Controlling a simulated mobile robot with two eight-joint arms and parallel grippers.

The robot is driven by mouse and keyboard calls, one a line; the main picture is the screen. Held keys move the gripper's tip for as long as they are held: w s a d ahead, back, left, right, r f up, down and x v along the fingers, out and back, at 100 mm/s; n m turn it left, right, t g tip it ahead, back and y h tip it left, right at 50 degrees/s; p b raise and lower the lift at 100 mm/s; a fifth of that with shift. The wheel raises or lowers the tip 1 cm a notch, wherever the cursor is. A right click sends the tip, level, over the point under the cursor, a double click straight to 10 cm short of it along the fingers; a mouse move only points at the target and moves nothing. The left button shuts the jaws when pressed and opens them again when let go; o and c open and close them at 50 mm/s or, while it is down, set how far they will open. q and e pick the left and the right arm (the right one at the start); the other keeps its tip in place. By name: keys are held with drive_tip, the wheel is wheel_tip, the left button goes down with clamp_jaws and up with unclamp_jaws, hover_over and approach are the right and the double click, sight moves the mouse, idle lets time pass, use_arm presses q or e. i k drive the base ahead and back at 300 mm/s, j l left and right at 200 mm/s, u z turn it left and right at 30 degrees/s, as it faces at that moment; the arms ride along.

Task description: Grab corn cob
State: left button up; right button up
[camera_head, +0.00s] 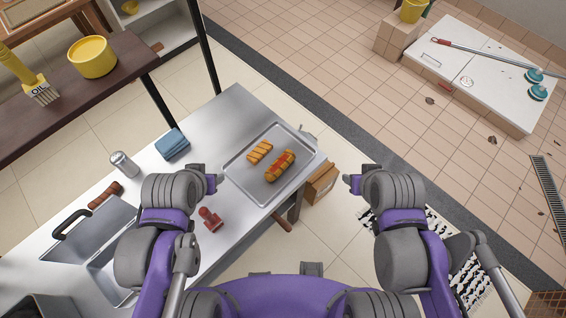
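A metal tray (240,182) lies on the steel counter with two food pieces on it. I cannot tell for sure which is the corn cob. My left gripper (217,183) hangs over the counter, left of the tray and apart from the food. My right gripper (348,183) is right of the tray, over the floor beyond the counter. The fingers are small and partly hidden by the wrists, and no held object shows.
A red-brown handled tool (210,220) stands on the counter near my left arm. A folded blue cloth (172,144), a shaker (124,164) and a steel pan (100,222) are further left.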

sight(284, 160)
drive_tip(key=i+l, duration=0.1)
drive_tip(key=l, duration=0.2)
drive_tip(key=i+l, duration=0.1)
drive_tip(key=l, duration=0.25)
drive_tip(key=i+l, duration=0.1)
drive_tip(key=l, duration=0.2)
drive_tip(key=l+u, duration=0.15)
drive_tip(key=u, duration=0.25)
drive_tip(key=l+u, duration=0.15)
drive_tip(key=u, duration=0.25)
drive_tip(key=l+u, duration=0.2)
drive_tip(key=u, duration=1.05)
